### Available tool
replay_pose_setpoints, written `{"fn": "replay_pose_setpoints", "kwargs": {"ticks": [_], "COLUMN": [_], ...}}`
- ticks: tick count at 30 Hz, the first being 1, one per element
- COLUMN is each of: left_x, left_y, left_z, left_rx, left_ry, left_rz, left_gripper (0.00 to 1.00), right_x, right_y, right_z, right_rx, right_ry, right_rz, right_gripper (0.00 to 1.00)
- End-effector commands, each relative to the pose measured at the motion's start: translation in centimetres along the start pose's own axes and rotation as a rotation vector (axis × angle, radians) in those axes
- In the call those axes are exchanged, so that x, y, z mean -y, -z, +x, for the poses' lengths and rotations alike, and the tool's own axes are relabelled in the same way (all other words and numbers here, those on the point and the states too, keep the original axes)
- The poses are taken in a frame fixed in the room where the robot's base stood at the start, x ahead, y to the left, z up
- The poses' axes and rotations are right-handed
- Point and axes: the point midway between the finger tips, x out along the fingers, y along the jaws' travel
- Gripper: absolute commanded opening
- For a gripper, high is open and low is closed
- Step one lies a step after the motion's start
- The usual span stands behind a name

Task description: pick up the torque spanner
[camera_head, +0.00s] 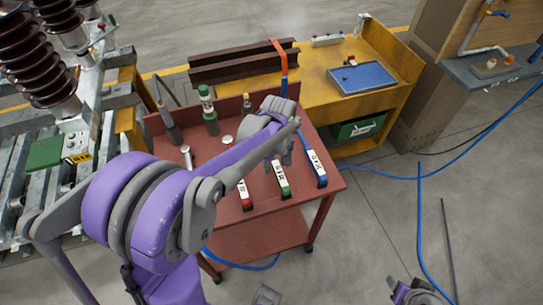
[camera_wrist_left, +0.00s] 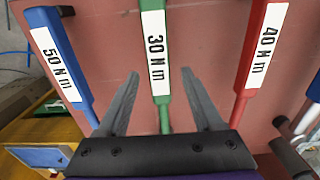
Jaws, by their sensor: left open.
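Three torque spanners lie side by side on the red cart: a red one (camera_head: 244,193), a green one (camera_head: 281,178) and a blue one (camera_head: 316,167). In the left wrist view their labels read 40 Nm on the red one (camera_wrist_left: 262,45), 30 Nm on the green one (camera_wrist_left: 155,45) and 50 Nm on the blue one (camera_wrist_left: 55,62). My left gripper (camera_head: 286,155) is above the green spanner and hides part of it. In the left wrist view its fingers (camera_wrist_left: 160,74) are open, one on each side of the green spanner. A purple and grey part of my right arm shows at the lower right.
The red cart top (camera_head: 210,150) also holds a green-capped bottle (camera_head: 208,108) and metal tools at its back left. A yellow bench (camera_head: 390,58) with a blue tray (camera_head: 362,77) stands behind. Blue hoses cross the floor at the right. Insulator equipment (camera_head: 38,65) stands at the left.

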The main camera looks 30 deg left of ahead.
Motion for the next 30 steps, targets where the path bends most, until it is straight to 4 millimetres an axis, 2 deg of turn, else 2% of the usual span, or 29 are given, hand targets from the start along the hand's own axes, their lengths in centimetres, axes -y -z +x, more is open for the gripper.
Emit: {"fn": "replay_pose_setpoints", "kwargs": {"ticks": [4,11,22,23,30], "left_x": [-0.02,-0.02,-0.02,-0.02,-0.01], "left_y": [0.00,-0.02,-0.01,-0.01,-0.01], "left_z": [1.50,1.61,1.59,1.58,1.54], "left_rx": [0.000,0.000,0.000,0.000,-0.001], "left_ry": [0.000,0.000,0.000,0.000,0.000], "left_rz": [0.000,0.000,0.001,0.001,0.000], "left_gripper": [0.68,0.68,0.03,0.00,0.00], "right_x": [0.00,0.00,0.00,0.00,0.00], "right_y": [-0.10,-0.09,-0.10,-0.09,-0.09], "right_z": [0.14,0.13,0.13,0.13,0.13], "right_rx": [0.001,0.001,0.001,0.001,0.001], "right_ry": [0.000,0.000,0.000,0.000,0.000], "right_rz": [0.000,0.000,0.000,0.000,0.000], "right_gripper": [0.50,0.50,0.50,0.50,0.50]}}
